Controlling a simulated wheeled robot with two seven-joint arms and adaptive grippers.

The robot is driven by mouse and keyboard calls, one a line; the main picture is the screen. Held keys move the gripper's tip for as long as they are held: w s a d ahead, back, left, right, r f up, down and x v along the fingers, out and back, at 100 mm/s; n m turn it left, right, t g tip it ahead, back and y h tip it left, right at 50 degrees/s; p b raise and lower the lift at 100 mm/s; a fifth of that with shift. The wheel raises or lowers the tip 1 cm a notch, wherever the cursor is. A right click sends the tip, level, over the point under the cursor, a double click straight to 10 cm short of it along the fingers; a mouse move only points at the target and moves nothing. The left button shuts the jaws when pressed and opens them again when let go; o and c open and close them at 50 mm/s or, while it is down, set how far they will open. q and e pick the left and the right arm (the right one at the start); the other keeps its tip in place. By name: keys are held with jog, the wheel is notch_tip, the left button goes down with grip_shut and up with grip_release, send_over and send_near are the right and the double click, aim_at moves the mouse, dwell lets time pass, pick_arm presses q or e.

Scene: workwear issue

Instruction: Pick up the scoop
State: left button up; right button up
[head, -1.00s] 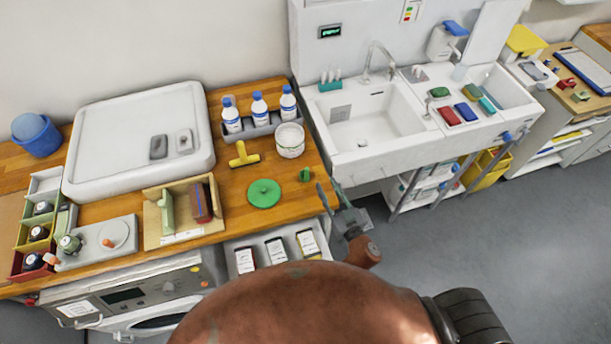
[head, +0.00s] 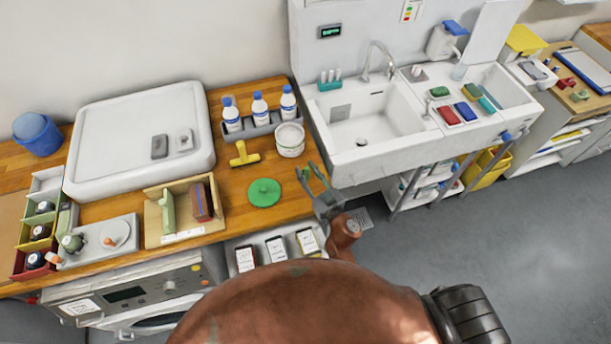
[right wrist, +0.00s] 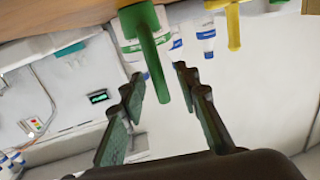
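In the right wrist view the green scoop (right wrist: 153,65) projects from the counter, which appears at the top of that picture. My right gripper (right wrist: 158,78) is open, with the scoop's handle between its fingers as seen from the wrist; I see no clear contact. In the head view my right gripper (head: 307,170) is at the counter's right edge and mostly covers the scoop. My left gripper is not in view.
A white tub (head: 290,140), a green lid (head: 264,192) and a yellow T-shaped tool (head: 243,154) lie near on the counter (head: 235,197). Several blue-capped bottles (head: 259,105) stand behind. The sink (head: 365,125) is to the right. An open drawer (head: 275,240) is below.

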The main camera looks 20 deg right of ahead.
grip_shut()
jog(key=shift+r, duration=0.1)
dwell(0.5)
